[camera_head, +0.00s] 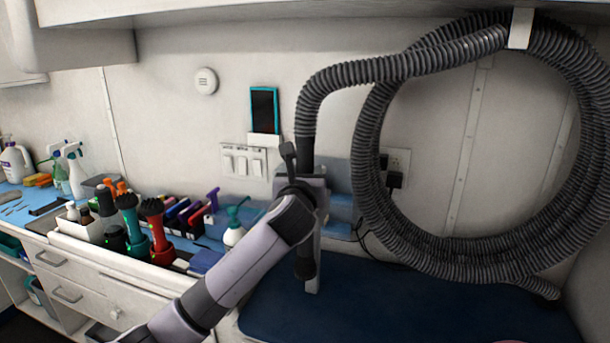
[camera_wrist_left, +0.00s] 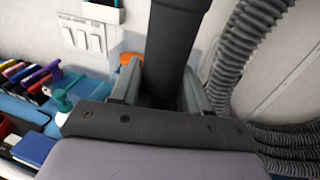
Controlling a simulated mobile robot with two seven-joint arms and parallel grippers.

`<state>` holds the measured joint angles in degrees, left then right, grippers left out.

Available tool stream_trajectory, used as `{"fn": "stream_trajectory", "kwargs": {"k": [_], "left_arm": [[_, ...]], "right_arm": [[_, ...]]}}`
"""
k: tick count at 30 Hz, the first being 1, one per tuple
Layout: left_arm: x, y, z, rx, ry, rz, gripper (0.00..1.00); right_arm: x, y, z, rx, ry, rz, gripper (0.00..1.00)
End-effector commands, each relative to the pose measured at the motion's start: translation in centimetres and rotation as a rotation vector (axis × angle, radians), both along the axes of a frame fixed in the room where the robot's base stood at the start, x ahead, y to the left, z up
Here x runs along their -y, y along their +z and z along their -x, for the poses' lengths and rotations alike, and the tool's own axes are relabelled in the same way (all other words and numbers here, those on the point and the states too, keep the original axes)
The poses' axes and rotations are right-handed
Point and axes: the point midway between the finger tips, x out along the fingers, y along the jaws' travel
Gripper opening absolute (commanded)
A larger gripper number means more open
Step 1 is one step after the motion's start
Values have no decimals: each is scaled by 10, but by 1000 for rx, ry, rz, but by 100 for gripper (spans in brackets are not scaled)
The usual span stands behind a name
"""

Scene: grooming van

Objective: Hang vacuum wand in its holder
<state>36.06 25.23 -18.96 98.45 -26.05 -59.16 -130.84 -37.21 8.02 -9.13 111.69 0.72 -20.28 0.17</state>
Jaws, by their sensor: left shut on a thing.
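The vacuum wand (camera_head: 306,262) is a dark tube, held roughly upright over the blue table top. Its ribbed grey hose leaves the top and bends right to a big coil. My left gripper (camera_head: 307,182) is shut on the wand near its upper part and covers much of it. In the left wrist view the dark wand (camera_wrist_left: 178,42) stands between the two fingers of my gripper (camera_wrist_left: 160,88). I cannot make out the wand's holder with certainty. My right gripper is not in view.
The coiled hose (camera_head: 364,150) hangs from a white hook (camera_head: 520,28) on the wall at right. The blue-topped table (camera_head: 420,305) below is mostly clear. Left of my arm, clippers and bottles crowd the counter, including a teal-topped pump bottle (camera_head: 234,235). Wall switches (camera_head: 242,160) are behind.

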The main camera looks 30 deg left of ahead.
Motion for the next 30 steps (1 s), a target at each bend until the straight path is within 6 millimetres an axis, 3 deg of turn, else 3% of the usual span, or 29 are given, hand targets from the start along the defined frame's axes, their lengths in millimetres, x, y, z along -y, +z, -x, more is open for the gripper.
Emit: {"fn": "stream_trajectory", "kwargs": {"k": [30], "left_arm": [[0, -11, 0, 5, 0, -2, 9]], "right_arm": [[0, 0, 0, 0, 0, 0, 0]]}}
